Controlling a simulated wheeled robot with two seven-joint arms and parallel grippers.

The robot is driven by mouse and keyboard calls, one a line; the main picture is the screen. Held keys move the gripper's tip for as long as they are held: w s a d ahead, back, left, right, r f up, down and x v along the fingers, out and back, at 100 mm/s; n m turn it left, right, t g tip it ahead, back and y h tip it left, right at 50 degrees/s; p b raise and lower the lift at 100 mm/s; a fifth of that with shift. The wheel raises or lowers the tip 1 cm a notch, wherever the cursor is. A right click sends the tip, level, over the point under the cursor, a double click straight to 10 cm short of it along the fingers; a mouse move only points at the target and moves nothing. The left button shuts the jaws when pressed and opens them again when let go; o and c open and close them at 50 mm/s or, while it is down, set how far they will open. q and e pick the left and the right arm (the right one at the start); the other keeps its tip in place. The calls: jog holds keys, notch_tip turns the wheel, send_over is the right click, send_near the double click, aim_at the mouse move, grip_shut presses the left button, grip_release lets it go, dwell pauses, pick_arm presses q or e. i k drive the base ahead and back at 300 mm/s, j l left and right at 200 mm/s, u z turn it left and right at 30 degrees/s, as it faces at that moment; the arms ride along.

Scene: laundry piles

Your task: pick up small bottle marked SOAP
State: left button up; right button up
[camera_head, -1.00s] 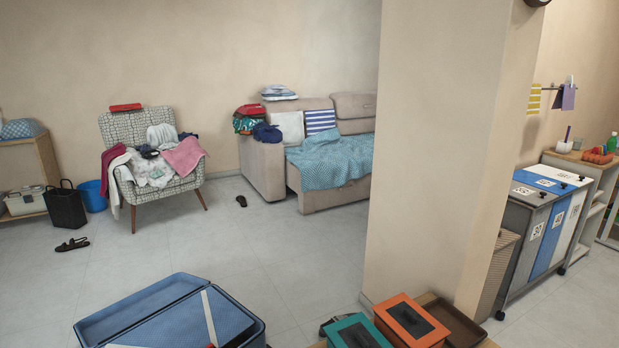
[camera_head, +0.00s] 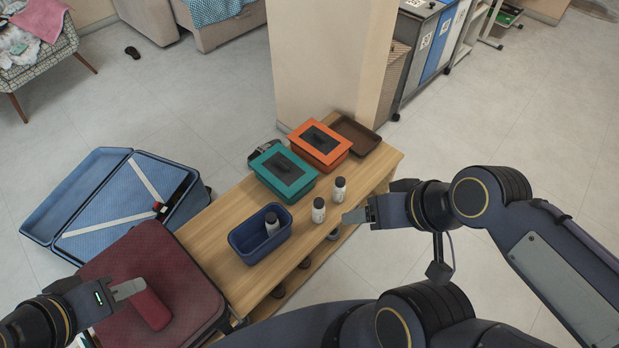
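Several small white bottles with dark caps are in view, their labels too small to read. One bottle (camera_head: 319,211) and another bottle (camera_head: 339,190) stand upright on the wooden bench (camera_head: 212,238) near its right edge. A third bottle (camera_head: 271,224) stands inside a blue bin (camera_head: 246,241). My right gripper (camera_head: 352,216) is just right of the two standing bottles, apart from them; its finger opening is not clear. My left gripper (camera_head: 130,289) is at lower left over a dark red suitcase, beside or over a red item (camera_head: 149,305); its grip is not clear.
A teal-lidded box (camera_head: 284,172), an orange-lidded box (camera_head: 320,145) and a brown tray (camera_head: 357,135) fill the bench's far end. A pillar (camera_head: 322,60) stands behind. The dark red suitcase (camera_head: 130,255) adjoins the bench; an open blue suitcase (camera_head: 75,205) lies left.

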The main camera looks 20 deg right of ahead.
aim_at(319, 215)
jog(key=i+l+u, duration=0.2)
jog(key=l+u, duration=0.3)
jog(key=l, duration=0.9)
jog(key=l+u, duration=0.5)
jog(key=l, duration=0.9)
